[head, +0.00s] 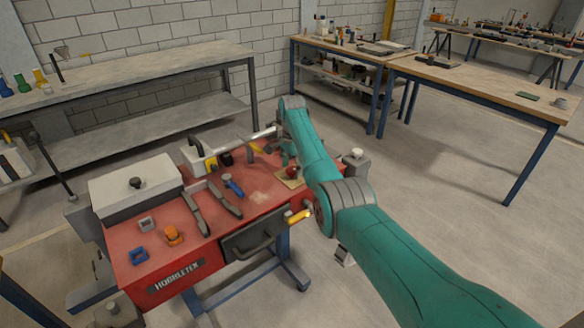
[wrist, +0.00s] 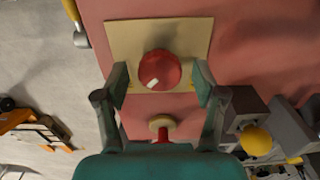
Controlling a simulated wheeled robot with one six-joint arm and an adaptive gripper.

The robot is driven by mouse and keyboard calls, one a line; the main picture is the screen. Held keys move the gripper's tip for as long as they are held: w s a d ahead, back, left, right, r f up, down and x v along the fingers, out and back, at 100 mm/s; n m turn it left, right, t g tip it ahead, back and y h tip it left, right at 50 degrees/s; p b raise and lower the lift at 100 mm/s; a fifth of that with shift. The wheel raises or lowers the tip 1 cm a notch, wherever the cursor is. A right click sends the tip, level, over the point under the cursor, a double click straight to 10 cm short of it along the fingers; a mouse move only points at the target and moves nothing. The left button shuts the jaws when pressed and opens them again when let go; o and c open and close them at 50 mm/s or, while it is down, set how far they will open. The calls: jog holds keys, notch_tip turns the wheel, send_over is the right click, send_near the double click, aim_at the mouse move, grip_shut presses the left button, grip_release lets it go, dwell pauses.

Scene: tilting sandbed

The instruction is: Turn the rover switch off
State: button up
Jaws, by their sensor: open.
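The rover switch looks to be a round red knob (wrist: 160,69) with a white mark at its lower left, on a tan plate (wrist: 198,32) in the wrist view. In the head view the red knob (head: 292,172) and the plate (head: 289,183) show beside my arm on the red bench top. My gripper (wrist: 160,72) is open, with one finger to the left and one to the right of the knob. Gaps show between both fingers and the knob; their height over the plate is unclear. In the head view my arm hides most of the gripper.
The red bench (head: 262,203) carries a grey box (head: 135,190), dark flat tools (head: 210,203), a blue-handled tool (head: 233,186) and small blocks. A red part with a tan disc (wrist: 160,122) lies below the knob in the wrist view. A yellow ball-ended part (wrist: 256,141) sits at right.

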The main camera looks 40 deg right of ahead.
jog(key=c, duration=1.1)
jog(key=shift+c, duration=0.2)
jog(key=shift+n, duration=0.3)
jog(key=n, duration=0.8)
jog(key=shift+n, duration=0.4)
jog(key=n, duration=0.4)
jog(key=shift+n, duration=2.2)
